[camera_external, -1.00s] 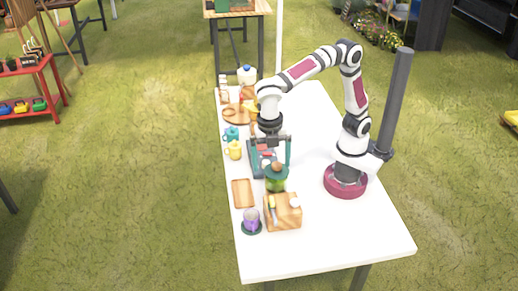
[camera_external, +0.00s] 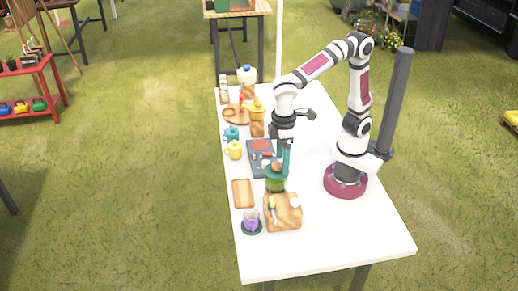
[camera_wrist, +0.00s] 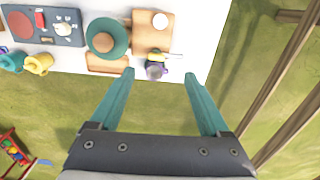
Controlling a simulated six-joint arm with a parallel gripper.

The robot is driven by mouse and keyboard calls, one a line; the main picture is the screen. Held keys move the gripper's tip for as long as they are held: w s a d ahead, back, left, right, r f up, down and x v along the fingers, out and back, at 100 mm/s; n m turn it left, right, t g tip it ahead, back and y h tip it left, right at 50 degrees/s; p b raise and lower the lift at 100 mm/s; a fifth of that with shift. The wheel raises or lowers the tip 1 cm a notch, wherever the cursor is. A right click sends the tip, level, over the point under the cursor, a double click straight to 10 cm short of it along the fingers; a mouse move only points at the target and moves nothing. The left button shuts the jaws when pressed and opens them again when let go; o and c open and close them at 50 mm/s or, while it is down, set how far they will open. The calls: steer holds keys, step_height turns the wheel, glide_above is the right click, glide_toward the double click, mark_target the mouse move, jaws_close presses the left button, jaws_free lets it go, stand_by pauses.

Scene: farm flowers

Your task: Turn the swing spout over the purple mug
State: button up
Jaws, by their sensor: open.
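The purple mug (camera_external: 251,217) stands on a dark round coaster near the left table edge; in the wrist view it (camera_wrist: 156,72) shows small between my fingertips. Beside it is a wooden block (camera_external: 286,217). A small yellow and silver piece (camera_external: 272,207), seemingly the swing spout, sits on the block's mug side; in the wrist view its silver bar (camera_wrist: 172,56) points right. My gripper (camera_external: 285,163) is open and empty, pointing down above the table by the green jar (camera_external: 276,183) with its teal lid. Its fingers (camera_wrist: 159,74) spread apart in the wrist view. They partly overlap the jar in the external view.
A dark panel with a red disc (camera_external: 262,158) lies behind the jar. A teal mug (camera_external: 231,134), a yellow mug (camera_external: 234,150) and a wooden board (camera_external: 243,193) line the left edge. A yellow-topped bottle (camera_external: 257,112) stands further back. The table's near right is clear.

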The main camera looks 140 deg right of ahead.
mark_target(272, 199)
steer(key=f, duration=0.5)
steer(key=w+d+f, duration=0.1)
steer(key=f, duration=0.4)
steer(key=d+f, duration=0.1)
steer(key=f, duration=0.5)
steer(key=shift+w, duration=0.35)
jaws_close()
steer(key=shift+d+r, duration=0.1)
